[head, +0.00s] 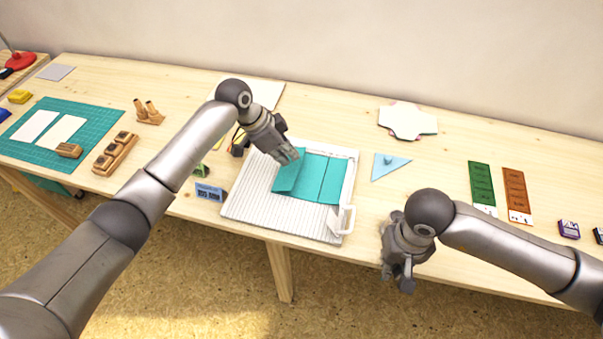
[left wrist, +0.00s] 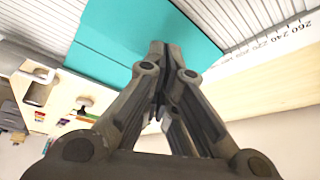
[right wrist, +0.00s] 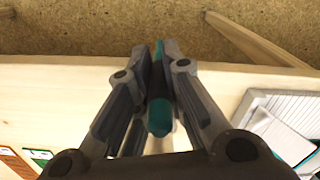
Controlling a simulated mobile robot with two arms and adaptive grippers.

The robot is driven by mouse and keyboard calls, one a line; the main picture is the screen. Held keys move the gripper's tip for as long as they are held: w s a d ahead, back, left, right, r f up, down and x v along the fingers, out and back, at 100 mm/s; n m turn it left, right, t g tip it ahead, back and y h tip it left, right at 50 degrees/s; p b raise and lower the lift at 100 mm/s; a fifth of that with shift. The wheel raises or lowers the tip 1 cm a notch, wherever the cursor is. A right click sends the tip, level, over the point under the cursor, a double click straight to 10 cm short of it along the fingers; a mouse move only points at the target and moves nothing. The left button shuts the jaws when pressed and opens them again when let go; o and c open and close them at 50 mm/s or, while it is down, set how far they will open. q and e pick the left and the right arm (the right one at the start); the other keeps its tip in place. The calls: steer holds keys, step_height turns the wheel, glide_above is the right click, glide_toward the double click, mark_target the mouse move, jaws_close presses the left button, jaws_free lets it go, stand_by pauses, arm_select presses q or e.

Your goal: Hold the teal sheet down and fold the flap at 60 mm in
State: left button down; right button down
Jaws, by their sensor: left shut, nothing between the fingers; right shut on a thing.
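The teal sheet (head: 328,181) lies on a white grooved scoring board (head: 245,205) with crease lines across it. My right gripper (head: 398,276) is off the table's front edge, right of the board, shut on a slim teal-and-dark tool (right wrist: 158,112).
Green (head: 481,184) and brown (head: 516,190) strips lie farther right. The table between triangle and strips is clear.

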steer(key=shift+r, duration=0.1)
stand_by(0.3)
